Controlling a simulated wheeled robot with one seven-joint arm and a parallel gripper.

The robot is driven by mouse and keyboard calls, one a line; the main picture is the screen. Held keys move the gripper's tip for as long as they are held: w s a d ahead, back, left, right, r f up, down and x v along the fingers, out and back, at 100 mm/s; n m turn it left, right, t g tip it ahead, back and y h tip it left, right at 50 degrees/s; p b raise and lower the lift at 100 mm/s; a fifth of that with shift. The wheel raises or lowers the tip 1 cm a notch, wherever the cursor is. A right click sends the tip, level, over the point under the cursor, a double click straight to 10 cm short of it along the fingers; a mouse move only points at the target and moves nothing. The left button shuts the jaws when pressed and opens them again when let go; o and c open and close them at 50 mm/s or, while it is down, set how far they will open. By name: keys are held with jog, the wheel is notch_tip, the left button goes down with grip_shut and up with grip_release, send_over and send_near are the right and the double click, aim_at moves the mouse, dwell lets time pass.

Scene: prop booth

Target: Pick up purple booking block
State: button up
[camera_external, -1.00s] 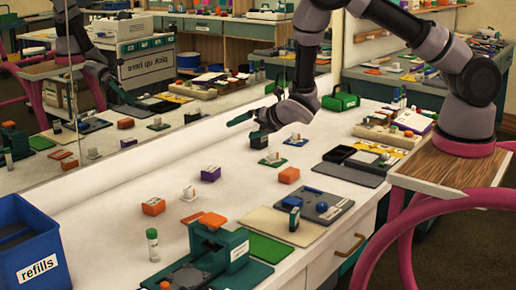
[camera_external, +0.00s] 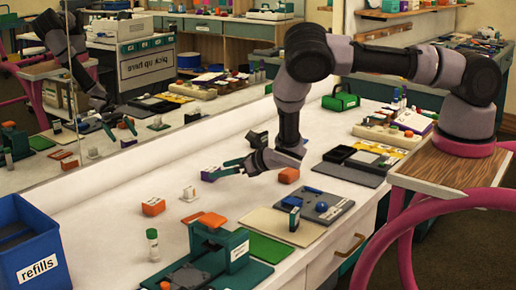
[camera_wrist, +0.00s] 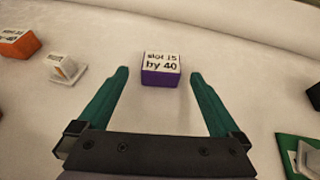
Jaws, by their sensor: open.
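The purple booking block (camera_wrist: 161,77) has a white top printed "slot 15 by 40". It sits upright on the white counter. In the wrist view it lies just beyond and between the tips of my open gripper (camera_wrist: 159,80), touching neither finger. In the external view the block (camera_external: 210,175) shows at the fingertips of my gripper (camera_external: 226,170), partly hidden by them. The green fingers reach leftward, low over the counter, and hold nothing.
An orange block (camera_external: 153,207) and a small white stand (camera_external: 189,193) are left of the purple block. A blue refills bin (camera_external: 32,240) stands front left.

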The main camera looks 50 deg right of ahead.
aim_at(214, 169)
jog(key=x, duration=0.4)
jog(key=shift+w+r, duration=0.15)
jog(key=shift+w, duration=0.2)
jog(key=shift+c, duration=0.3)
